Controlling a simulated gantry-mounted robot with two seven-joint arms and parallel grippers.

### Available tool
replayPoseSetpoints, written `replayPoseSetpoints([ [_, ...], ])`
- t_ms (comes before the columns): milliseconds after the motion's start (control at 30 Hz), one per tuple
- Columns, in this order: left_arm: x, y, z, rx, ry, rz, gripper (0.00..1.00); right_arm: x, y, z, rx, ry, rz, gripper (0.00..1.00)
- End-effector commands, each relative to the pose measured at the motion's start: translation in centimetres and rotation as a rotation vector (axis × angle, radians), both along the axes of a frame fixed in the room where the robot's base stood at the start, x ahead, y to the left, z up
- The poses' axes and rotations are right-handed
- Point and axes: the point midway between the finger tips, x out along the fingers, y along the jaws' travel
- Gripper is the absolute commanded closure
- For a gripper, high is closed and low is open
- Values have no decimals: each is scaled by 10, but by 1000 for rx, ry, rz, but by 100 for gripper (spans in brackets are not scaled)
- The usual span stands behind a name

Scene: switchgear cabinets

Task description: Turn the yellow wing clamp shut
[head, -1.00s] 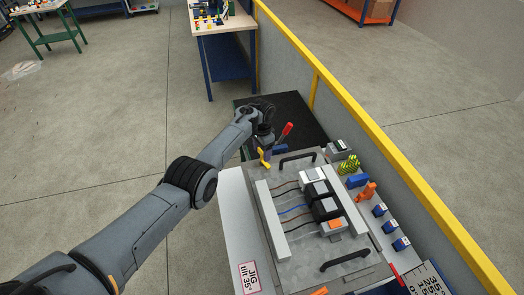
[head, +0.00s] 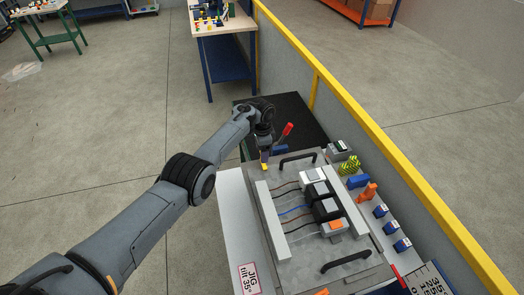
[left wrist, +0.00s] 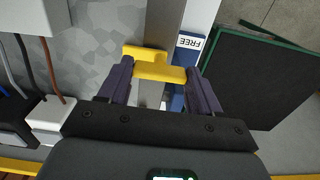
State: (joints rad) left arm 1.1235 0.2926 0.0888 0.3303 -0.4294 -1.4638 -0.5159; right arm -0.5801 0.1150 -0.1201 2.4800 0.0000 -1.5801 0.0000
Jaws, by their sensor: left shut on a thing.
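The yellow wing clamp (left wrist: 158,73) sits at the edge of the grey plate in the left wrist view. Its crosspiece lies between the two dark fingers of my left gripper (left wrist: 161,69), which is shut on it. One end of the yellow piece sticks out past the fingers toward the upper left. In the head view my left gripper (head: 264,156) points down over the plate's far left corner. Only a small part of the clamp (head: 265,167) shows below the fingers there. My right gripper is in neither view.
A red-handled lever (head: 287,130) and a blue block (head: 280,149) stand just right of the gripper. A black handle (head: 297,158) is close by on the plate. Wired modules (head: 325,209) fill the plate's middle. A yellow rail (head: 345,103) runs along the right.

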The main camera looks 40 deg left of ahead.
Motion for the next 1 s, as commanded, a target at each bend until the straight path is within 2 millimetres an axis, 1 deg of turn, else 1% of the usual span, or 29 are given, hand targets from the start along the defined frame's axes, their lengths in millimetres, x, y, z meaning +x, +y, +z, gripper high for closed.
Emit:
replayPoseSetpoints([
  [100, 0, 0, 0, -1, -1, -3, 67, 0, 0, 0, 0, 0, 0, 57],
  [133, 0, 0, 0, -1, -1, -3, 32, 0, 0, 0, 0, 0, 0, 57],
  [267, 0, 0, 0, 0, 0, -2, 12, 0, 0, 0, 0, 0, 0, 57],
  [533, 0, 0, 0, 0, 0, -1, 11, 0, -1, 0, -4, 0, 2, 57],
  [667, 0, 0, 6, -1, -1, -1, 11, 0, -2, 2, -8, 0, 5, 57],
  [767, 1, 0, 17, -1, -2, 0, 11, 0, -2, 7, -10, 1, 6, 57],
  [867, 1, 0, 33, 0, -3, 0, 11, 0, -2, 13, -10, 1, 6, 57],
  [1000, 1, 0, 56, 0, -4, -1, 11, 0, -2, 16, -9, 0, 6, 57],
])
